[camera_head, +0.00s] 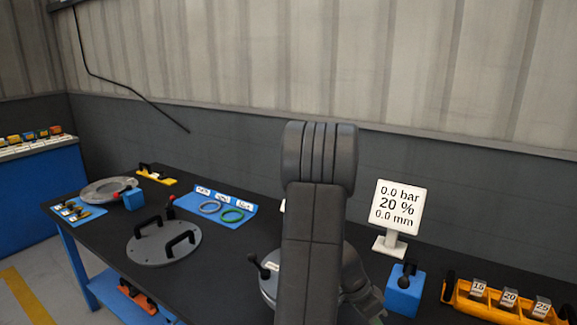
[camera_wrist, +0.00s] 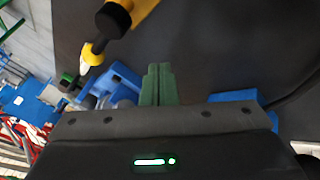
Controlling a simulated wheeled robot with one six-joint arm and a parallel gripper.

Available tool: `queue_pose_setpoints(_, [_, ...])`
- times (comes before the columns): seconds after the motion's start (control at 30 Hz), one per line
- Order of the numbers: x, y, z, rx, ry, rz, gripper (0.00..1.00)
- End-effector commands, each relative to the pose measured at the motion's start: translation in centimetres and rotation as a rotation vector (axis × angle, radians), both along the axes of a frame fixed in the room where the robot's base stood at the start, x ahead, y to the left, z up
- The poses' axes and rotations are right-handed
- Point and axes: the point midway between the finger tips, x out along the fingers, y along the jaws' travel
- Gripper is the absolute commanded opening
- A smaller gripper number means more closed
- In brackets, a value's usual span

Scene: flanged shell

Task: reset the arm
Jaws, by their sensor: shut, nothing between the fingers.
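My gripper (camera_wrist: 158,70) shows in the wrist view, with its two green fingers pressed together and nothing between them. It points over the dark table top (camera_wrist: 215,50). A black knob-like part with yellow pieces (camera_wrist: 113,20) lies beyond the fingertips to the upper left, apart from them. In the head view my arm rises in the middle and hides part of the table. A round grey flanged body (camera_head: 269,287) with a black-knobbed lever is partly hidden behind my arm.
A grey round lid with two black handles (camera_head: 160,250) lies left of my arm. A blue tray with rings (camera_head: 220,212) is behind it.

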Motion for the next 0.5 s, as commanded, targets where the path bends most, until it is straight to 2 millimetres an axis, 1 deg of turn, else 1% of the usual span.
queue_pose_setpoints(0.03, [-1.1, -0.4, 0.1, 0.003, 0.003, -0.003, 0.00])
queue_pose_setpoints(0.07, [-1.3, -0.7, -0.6, 0.001, -0.003, -0.040, 0.00])
queue_pose_setpoints(0.1, [-1.6, -1.0, -0.8, 0.000, -0.004, -0.079, 0.00])
queue_pose_setpoints(0.37, [-2.3, -1.7, -0.6, 0.000, -0.004, -0.295, 0.00])
queue_pose_setpoints(0.4, [-2.2, -1.4, 0.3, 0.000, 0.002, -0.237, 0.00])
queue_pose_setpoints(0.5, [-1.9, -1.0, 0.4, 0.002, 0.004, -0.145, 0.00])
